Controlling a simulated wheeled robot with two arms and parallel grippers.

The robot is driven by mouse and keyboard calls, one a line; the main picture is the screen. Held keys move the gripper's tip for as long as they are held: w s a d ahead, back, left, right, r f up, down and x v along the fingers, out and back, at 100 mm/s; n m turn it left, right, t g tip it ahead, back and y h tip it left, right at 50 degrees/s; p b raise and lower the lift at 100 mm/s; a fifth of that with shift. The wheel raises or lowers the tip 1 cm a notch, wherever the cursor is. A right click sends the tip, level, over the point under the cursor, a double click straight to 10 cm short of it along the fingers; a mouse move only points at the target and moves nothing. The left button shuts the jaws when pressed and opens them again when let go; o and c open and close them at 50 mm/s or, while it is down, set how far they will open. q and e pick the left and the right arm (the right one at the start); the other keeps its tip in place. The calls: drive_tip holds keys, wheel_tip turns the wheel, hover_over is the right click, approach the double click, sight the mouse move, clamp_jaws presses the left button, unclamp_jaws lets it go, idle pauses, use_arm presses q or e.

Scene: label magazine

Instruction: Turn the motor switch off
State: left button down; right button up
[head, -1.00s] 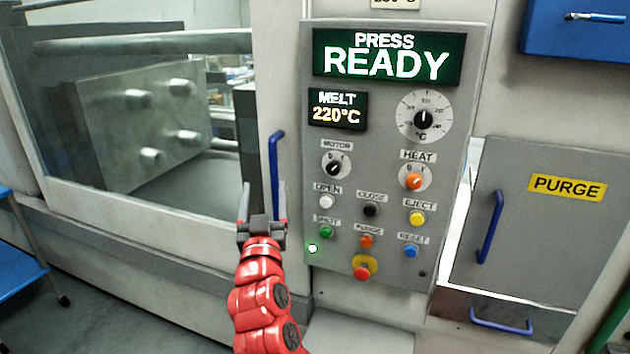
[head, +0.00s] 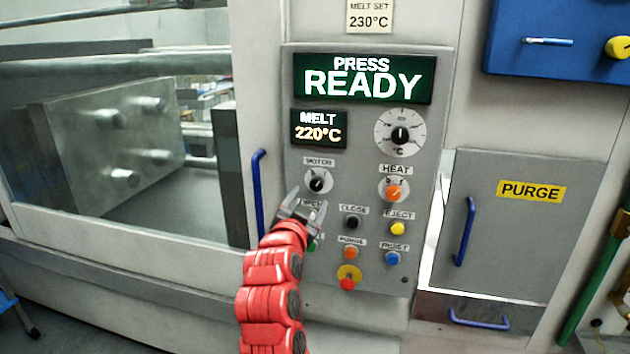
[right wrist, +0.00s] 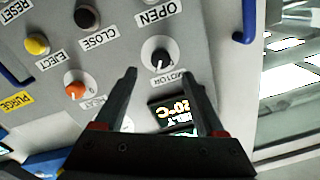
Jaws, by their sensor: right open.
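The motor switch (head: 317,182) is a black rotary knob on a white round plate, under the MOTOR label on the grey control panel (head: 290,120). I cannot tell for sure which mark its pointer is at. My right gripper (head: 308,203) is open and empty, just below the switch in the head view. In the right wrist view the motor knob (right wrist: 160,58) shows just beyond the gap between the two fingertips (right wrist: 159,74), apparently apart from both. My left gripper is not in view.
The orange heat knob (head: 393,193) sits right of the motor switch. Below are the black CLOSE (head: 352,222), yellow EJECT (head: 398,229) and blue RESET (head: 392,258) buttons, and a red button (head: 348,282). A blue door handle (head: 258,195) stands out left of the panel.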

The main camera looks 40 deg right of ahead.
sight(316, 186)
drive_tip(key=p+x, duration=0.2)
drive_tip(key=x, duration=0.5)
drive_tip(key=shift+w, duration=0.1)
clamp_jaws()
